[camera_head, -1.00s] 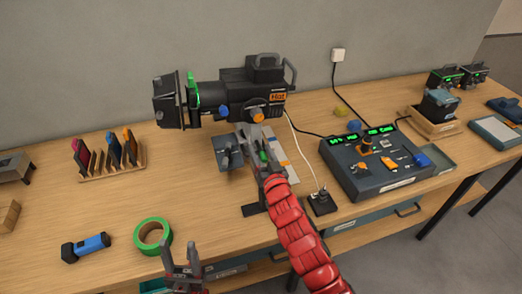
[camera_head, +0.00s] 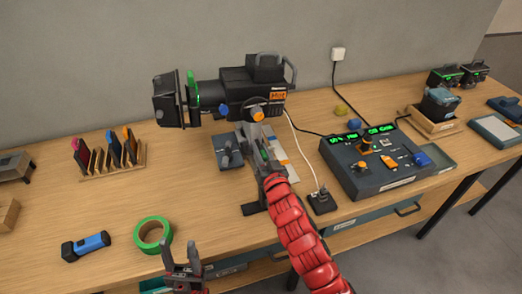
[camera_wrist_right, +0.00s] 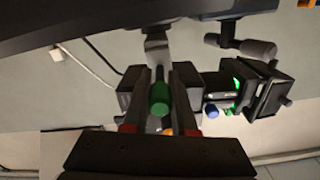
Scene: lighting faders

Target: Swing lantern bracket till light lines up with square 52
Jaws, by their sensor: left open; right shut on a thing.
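The black lantern (camera_head: 235,98) is at the back of the bench, its lens end to the left. An orange knob (camera_head: 257,115) sits low on its side. It also shows in the right wrist view (camera_wrist_right: 265,92), at the right. My right gripper (camera_head: 261,148), on the red arm, is just below the lantern at its stand. In the right wrist view my right gripper (camera_wrist_right: 160,105) is shut on a green handle (camera_wrist_right: 160,97), apparently on the bracket. The fingers hide part of the bracket. My left gripper (camera_head: 185,267) is open and empty near the front edge. Square 52 is not identifiable.
A control console (camera_head: 375,160) with green displays stands to the right, beside a black plug box (camera_head: 321,201). Green tape (camera_head: 152,234), a blue torch (camera_head: 86,246) and a rack of coloured cards (camera_head: 112,158) lie to the left. White cable runs behind my right gripper.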

